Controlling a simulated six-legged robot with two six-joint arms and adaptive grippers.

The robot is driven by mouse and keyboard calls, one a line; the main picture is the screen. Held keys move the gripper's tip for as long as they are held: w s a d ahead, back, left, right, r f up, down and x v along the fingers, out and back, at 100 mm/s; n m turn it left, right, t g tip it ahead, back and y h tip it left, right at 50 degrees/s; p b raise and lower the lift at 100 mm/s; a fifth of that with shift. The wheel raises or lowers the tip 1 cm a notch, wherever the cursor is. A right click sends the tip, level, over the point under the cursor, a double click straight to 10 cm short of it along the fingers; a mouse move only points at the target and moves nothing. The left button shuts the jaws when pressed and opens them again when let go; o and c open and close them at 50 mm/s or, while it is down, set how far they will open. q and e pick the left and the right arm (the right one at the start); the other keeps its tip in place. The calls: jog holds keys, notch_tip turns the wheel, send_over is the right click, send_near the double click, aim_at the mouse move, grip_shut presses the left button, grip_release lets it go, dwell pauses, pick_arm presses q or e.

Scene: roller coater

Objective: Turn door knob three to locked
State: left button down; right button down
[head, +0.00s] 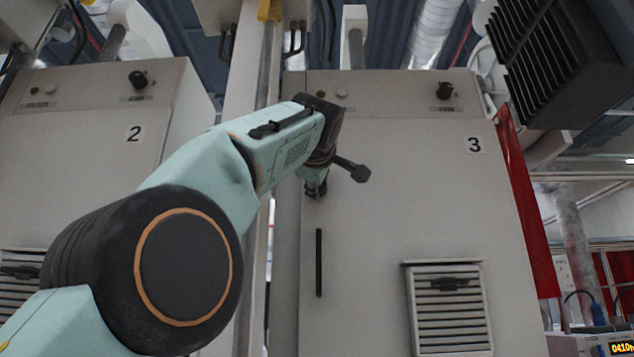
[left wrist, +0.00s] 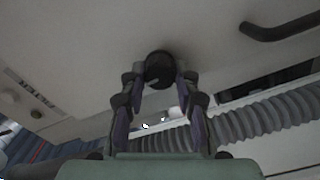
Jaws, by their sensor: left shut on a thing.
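Cabinet three (head: 385,210) is a tall grey cabinet with a "3" label (head: 474,145) on its door. My left gripper (head: 316,190) is at the upper left of this door, above the black vertical handle (head: 319,262). In the left wrist view, a round black door knob (left wrist: 159,68) sits between the fingertips of my left gripper (left wrist: 160,77), one finger on each side. The gripper is shut on it. In the head view the gripper and wrist mostly hide this knob. I cannot tell the knob's exact setting. My right gripper is not in view.
Another black knob (head: 444,90) is on cabinet three's top panel. Cabinet two (head: 80,170) stands at left, with its own panel knob (head: 138,79). A vent grille (head: 445,308) is low on door three. A red curtain (head: 525,200) hangs at right.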

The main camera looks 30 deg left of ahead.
pick_arm(q)
jog(key=shift+w+f, duration=0.1)
jog(key=c, duration=1)
grip_release()
jog(key=shift+w, duration=0.15)
jog(key=shift+s, duration=0.25)
